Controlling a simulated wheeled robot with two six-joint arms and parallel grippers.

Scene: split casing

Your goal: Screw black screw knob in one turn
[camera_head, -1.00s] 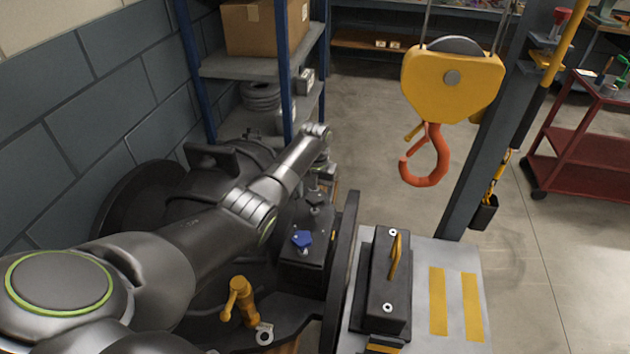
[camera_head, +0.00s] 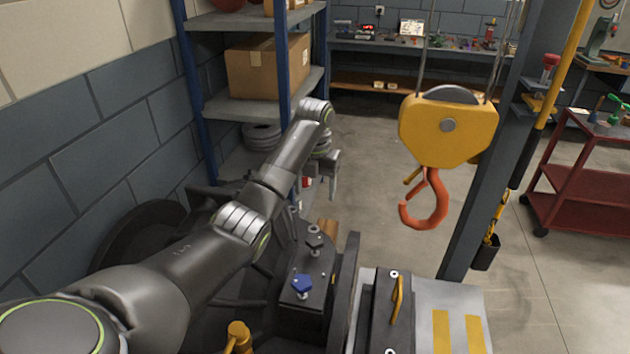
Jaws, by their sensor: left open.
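The black screw knob (camera_head: 314,240) stands on top of a dark block on the casing, with a blue knob (camera_head: 302,284) nearer to me on the same block. My left arm comes in from the left, and its gripper (camera_head: 331,183) points down above and beyond the black knob. The gripper is open, small in the picture and apart from the knob; nothing shows between its fingers. My right gripper is not in view.
A yellow crane hook block (camera_head: 449,128) with an orange hook hangs to the right. A dark block with a yellow handle (camera_head: 397,300) sits on a grey plate. A shelf with a cardboard box (camera_head: 262,68) stands behind my arm. A red cart (camera_head: 585,185) is far right.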

